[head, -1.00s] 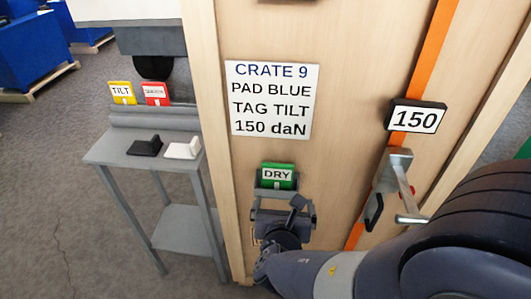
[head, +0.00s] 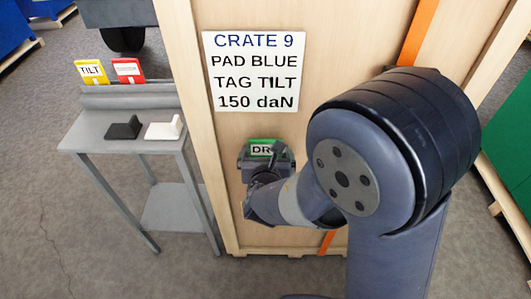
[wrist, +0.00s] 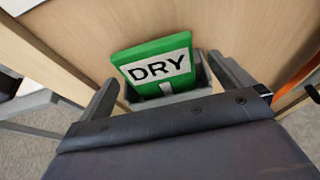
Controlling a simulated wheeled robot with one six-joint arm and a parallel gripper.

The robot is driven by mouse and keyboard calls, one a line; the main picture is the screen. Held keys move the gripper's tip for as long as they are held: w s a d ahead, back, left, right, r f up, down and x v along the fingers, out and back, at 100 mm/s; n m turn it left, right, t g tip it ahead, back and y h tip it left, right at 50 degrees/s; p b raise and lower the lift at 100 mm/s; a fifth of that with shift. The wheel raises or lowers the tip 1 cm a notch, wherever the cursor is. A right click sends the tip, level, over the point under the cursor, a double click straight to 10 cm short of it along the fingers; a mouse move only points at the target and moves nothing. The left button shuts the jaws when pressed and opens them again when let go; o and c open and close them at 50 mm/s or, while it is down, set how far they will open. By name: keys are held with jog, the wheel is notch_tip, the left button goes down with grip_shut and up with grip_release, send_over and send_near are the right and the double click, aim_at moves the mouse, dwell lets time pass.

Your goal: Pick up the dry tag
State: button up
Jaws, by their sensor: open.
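The dry tag (wrist: 155,62) is a green card with a white panel reading DRY. It stands in a grey holder (wrist: 178,97) on the front of the wooden crate. In the head view the tag (head: 262,150) is partly covered by my gripper. My gripper (head: 266,160) is right in front of it. In the wrist view the open fingers of my gripper (wrist: 163,85) are spread to the left and right of the tag's lower part. I see a gap on both sides, and the gripper holds nothing.
A grey stand (head: 85,143) to the left holds a yellow TILT tag (head: 90,73), a red tag (head: 128,70), a black pad (head: 124,129) and a white pad (head: 164,130). A sign (head: 254,71) is on the crate (head: 290,20) above. An orange strap (head: 418,30) runs down the crate.

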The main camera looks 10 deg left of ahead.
aim_at(265, 151)
jog(key=shift+f+p+x, duration=0.25)
jog(key=shift+p+x, duration=0.2)
jog(key=shift+x, duration=1.65)
jog(key=shift+s+a, duration=0.15)
jog(key=shift+s, duration=0.05)
jog(key=c, duration=0.9)
